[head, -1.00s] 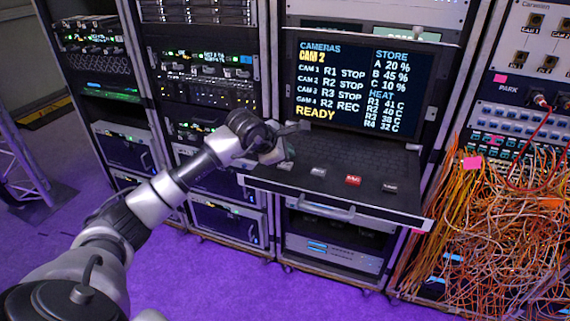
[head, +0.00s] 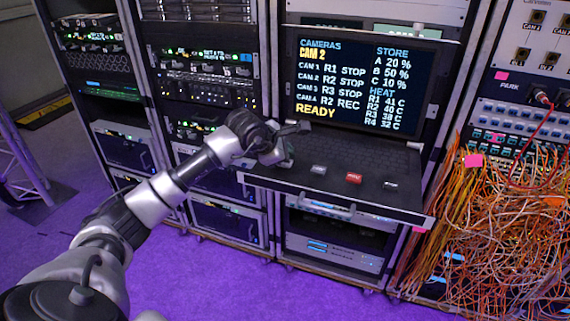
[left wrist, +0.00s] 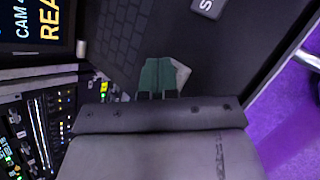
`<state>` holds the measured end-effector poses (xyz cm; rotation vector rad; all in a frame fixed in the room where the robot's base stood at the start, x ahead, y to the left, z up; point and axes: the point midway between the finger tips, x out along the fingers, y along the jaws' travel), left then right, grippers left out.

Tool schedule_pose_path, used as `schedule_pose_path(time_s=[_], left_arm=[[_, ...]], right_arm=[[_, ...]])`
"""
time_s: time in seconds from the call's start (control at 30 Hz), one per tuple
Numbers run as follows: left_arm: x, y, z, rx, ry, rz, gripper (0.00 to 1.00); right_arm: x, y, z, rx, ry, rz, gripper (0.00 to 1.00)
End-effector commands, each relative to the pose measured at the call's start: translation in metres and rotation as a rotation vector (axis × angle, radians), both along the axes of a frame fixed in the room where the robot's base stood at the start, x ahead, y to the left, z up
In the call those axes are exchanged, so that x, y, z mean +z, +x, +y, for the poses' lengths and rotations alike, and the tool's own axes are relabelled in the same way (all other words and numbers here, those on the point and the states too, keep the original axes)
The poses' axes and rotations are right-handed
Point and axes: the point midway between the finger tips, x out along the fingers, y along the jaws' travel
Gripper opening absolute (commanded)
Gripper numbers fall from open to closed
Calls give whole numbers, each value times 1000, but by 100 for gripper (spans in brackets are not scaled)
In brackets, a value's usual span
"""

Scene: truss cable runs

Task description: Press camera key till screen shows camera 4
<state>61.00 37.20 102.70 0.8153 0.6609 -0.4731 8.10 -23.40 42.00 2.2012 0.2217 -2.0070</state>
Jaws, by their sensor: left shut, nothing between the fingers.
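The screen (head: 365,85) reads CAMERAS, CAM 2, and READY in yellow. It lists CAM 1 to 3 as STOP and CAM 4 as REC. My left gripper (head: 284,161) is shut and empty at the left end of the keyboard drawer. In the left wrist view its teal fingertips (left wrist: 157,76) are together over a pale key (left wrist: 183,73), covering most of it. I cannot tell whether they touch or press it. That key's label is hidden. To its right on the drawer are a grey key (head: 319,170), a red key (head: 354,178) and another grey key (head: 390,186). My right gripper is out of view.
The drawer (head: 340,200) sticks out of the rack with a handle along its front. A tangle of orange cables (head: 500,240) hangs at the right. Other racks (head: 205,100) stand at the left. The purple floor in front is clear.

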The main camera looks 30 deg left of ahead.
Motion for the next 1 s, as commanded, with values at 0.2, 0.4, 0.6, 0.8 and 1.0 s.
schedule_pose_path(time_s=[0.2, 0.4, 0.6, 0.8, 1.0], left_arm=[[0, 0, 0, 0, 0, 0, 0], [-1, 0, 0, 0, 0, 0, 0], [-3, 0, 0, 0, 0, 0, 0], [-6, 0, 0, 0, 0, 0, 0], [-8, 0, 0, -1, 0, 1, 0]], right_arm=[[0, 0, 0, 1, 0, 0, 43], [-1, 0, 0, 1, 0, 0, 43], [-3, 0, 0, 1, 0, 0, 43], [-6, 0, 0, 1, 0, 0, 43], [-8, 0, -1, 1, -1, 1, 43]])
